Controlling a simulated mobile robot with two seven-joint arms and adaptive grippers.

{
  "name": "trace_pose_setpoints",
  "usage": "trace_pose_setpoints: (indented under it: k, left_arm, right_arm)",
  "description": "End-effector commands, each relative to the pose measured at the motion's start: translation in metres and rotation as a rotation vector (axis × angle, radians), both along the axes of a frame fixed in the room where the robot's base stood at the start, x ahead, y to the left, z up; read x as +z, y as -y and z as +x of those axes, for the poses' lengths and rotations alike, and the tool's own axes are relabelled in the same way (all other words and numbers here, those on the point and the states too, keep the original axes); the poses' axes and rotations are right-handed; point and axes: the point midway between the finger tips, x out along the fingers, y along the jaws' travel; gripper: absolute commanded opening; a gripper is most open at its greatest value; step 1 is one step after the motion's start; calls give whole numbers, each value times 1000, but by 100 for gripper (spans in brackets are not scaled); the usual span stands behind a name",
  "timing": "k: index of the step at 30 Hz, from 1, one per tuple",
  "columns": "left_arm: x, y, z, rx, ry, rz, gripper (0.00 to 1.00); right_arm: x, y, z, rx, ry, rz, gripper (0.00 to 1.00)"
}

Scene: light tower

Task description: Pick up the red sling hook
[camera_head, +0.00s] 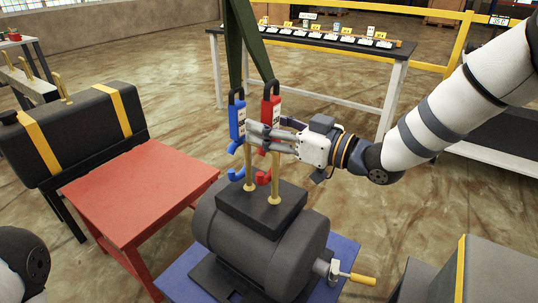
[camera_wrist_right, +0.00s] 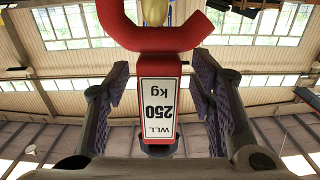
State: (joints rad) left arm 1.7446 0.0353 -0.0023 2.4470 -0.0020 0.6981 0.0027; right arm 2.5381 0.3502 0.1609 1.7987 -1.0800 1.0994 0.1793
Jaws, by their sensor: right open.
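The red sling hook (camera_head: 270,108) hangs upright by a dark shackle from a green strap, above the dark motor. A blue sling hook (camera_head: 237,118) hangs just left of it. My right gripper (camera_head: 262,136) reaches in from the right at the red hook's body. In the right wrist view the red hook (camera_wrist_right: 157,72), labelled "WLL 250 kg", stands between my two spread fingers (camera_wrist_right: 158,105), with a visible gap on either side. My right gripper is open. My left gripper is out of view.
The dark motor (camera_head: 268,240) with two brass eyes (camera_head: 276,192) and a crank handle stands on a blue table (camera_head: 338,262) below the hooks. A red table (camera_head: 135,190) is at left. Yellow railings and a table of small items are behind.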

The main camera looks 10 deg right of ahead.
Motion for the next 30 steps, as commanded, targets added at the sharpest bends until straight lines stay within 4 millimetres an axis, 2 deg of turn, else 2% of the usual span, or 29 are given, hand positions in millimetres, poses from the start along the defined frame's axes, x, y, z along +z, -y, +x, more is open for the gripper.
trace_pose_setpoints:
  k: [4,5,11,22,30]
  left_arm:
    - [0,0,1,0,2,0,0]
    - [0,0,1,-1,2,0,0]
    - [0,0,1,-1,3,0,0]
    - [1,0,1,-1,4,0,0]
    - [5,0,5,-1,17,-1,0]
  right_arm:
    - [1,0,0,0,1,1,50]
    - [1,0,0,0,1,1,45]
    - [1,0,0,0,1,1,0]
    - [7,0,0,1,7,3,0]
    - [36,0,0,2,11,4,0]
